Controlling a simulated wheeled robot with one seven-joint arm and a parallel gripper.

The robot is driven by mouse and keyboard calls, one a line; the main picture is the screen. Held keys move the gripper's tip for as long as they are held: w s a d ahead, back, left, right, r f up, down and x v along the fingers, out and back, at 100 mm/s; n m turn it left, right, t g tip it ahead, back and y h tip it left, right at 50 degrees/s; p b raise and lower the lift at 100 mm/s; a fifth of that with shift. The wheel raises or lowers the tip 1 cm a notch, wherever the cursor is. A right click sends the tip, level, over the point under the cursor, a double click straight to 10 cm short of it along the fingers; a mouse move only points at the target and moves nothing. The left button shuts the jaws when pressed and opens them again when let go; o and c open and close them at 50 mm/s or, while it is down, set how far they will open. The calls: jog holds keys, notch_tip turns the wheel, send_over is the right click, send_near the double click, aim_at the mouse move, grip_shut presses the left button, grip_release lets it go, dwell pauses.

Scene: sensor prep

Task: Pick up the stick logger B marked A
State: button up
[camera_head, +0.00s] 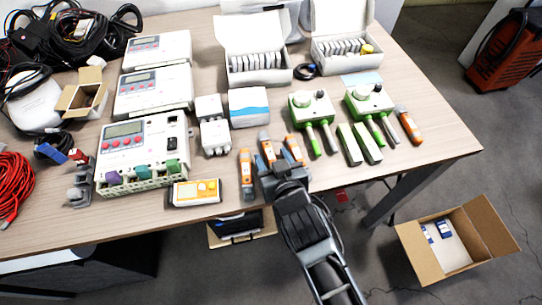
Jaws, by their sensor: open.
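Several orange-and-grey stick loggers lie on the table. One (246,174) is left of my gripper (281,160). Two more, a left one (265,147) and a right one (294,148), are close by my gripper's fingertips and partly hidden by it. Another (408,128) lies at the far right, beside the green devices. Letter marks are too small to read, so I cannot tell which one is B or marked A. My gripper is open over the table's front edge; I see nothing held in it.
Green-and-white devices (312,108) and pale green sticks (350,145) stand to the right. A yellow-and-white meter (195,192) lies left, near the front edge. Boxes of white cards (255,65) are behind. An open cardboard box (410,250) is on the floor.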

jog(key=shift+c, duration=0.4)
jog(key=c, duration=0.9)
grip_shut()
jog(key=shift+r, duration=0.15)
